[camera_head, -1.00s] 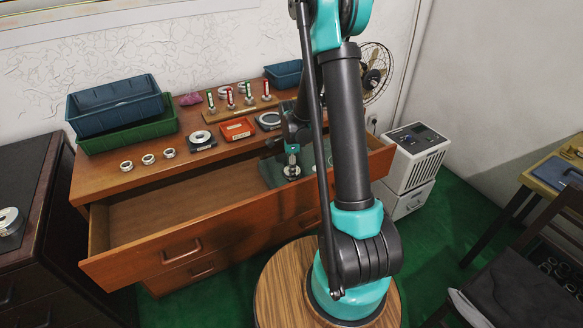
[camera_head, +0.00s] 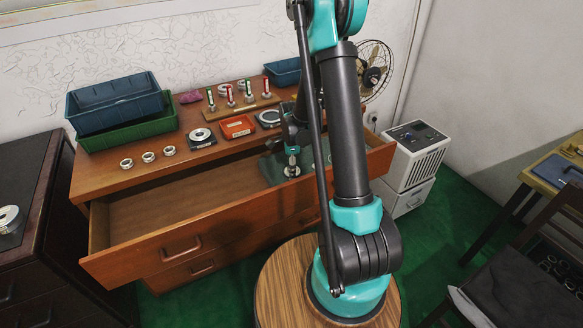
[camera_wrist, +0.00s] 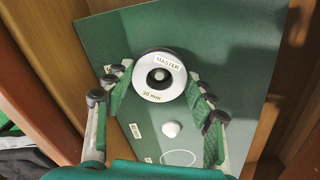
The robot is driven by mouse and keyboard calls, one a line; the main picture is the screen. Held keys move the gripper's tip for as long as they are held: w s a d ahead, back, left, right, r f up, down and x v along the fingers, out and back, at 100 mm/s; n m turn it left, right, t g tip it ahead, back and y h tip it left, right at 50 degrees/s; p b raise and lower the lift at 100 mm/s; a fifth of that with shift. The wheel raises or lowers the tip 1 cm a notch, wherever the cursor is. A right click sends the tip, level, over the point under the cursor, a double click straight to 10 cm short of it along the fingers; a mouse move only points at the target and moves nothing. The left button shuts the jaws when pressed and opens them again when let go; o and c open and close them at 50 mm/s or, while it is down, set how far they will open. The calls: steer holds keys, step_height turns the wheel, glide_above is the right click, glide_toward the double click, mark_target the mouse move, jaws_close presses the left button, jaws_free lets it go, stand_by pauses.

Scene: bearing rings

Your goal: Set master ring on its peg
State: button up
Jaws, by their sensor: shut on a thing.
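The master ring (camera_wrist: 146,88) is a white-faced disc with a dark hub, labelled "MASTER" and "30 mm" in the wrist view. My gripper (camera_wrist: 158,78) is shut on it, with a finger on each side. A pale round peg tip (camera_wrist: 160,74) shows in the ring's hole. I cannot tell how far down the ring sits. A green board (camera_wrist: 225,50) lies below, with a second white peg (camera_wrist: 171,129) and a drawn circle (camera_wrist: 178,158). In the head view my gripper (camera_head: 292,160) is over the board (camera_head: 271,172) in the open drawer.
The open wooden drawer (camera_head: 150,215) is empty on its left. On the dresser top stand three small rings (camera_head: 148,157), a black block with a ring (camera_head: 201,138), a red tray (camera_head: 237,127), a rack with pegs (camera_head: 240,104) and stacked blue and green bins (camera_head: 120,105).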

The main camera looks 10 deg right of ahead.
steer(key=shift+f, duration=0.35)
steer(key=o, duration=1.8)
steer(key=shift+r, duration=0.15)
step_height(320, 180, up, 12)
